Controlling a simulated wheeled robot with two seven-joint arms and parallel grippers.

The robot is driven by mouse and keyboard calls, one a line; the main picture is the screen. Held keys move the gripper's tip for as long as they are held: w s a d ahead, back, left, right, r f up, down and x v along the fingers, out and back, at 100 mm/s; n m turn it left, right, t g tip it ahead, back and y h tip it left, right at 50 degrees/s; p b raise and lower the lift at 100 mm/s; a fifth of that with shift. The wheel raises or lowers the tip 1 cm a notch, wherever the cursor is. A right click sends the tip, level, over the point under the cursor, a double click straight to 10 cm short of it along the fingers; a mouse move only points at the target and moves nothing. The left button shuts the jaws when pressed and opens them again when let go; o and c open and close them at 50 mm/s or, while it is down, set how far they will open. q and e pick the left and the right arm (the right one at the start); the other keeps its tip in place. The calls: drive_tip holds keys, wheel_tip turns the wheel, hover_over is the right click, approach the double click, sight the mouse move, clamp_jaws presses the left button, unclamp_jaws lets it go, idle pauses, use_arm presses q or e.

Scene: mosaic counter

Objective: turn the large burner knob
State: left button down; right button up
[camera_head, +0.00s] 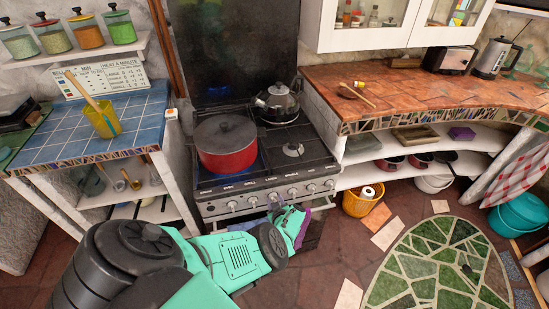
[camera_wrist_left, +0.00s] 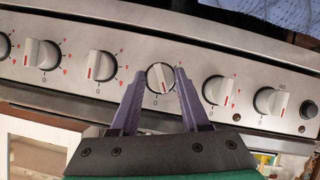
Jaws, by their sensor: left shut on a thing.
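The stove front (camera_head: 262,201) carries a row of several white knobs. In the left wrist view, one round white knob (camera_wrist_left: 160,75) with a red mark sits between the purple fingers of my left gripper (camera_wrist_left: 156,88), which is shut on it. Other knobs stand free on both sides, such as one to the left (camera_wrist_left: 101,65) and one to the right (camera_wrist_left: 218,90). In the head view, my left gripper (camera_head: 277,204) is at the middle of the knob row and partly hides it. I cannot tell from labels which knob is for the large burner. My right gripper is not in view.
A red pot (camera_head: 227,155) stands on the front left of the stove, and a kettle (camera_head: 277,104) stands at the back right. A blue tiled counter (camera_head: 60,135) is to the left and a wooden counter (camera_head: 430,92) to the right. A yellow basket (camera_head: 364,205) is on the floor.

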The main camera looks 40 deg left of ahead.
use_arm(q)
drive_tip(key=shift+w+m+g+y+b, duration=0.15)
drive_tip(key=shift+m+g+y+b, duration=0.2)
drive_tip(key=shift+m, duration=0.15)
drive_tip(key=shift+m+b, duration=0.3)
drive_tip(key=shift+w+m+g+y+b, duration=0.1)
drive_tip(key=shift+m+g+y+b, duration=0.3)
drive_tip(key=shift+b, duration=0.2)
drive_tip(key=shift+m+g+y+b, duration=0.25)
drive_tip(key=shift+m+g+b, duration=0.2)
drive_tip(key=shift+m, duration=0.05)
drive_tip(key=shift+r, duration=0.1)
drive_tip(key=shift+c, duration=1.9)
unclamp_jaws()
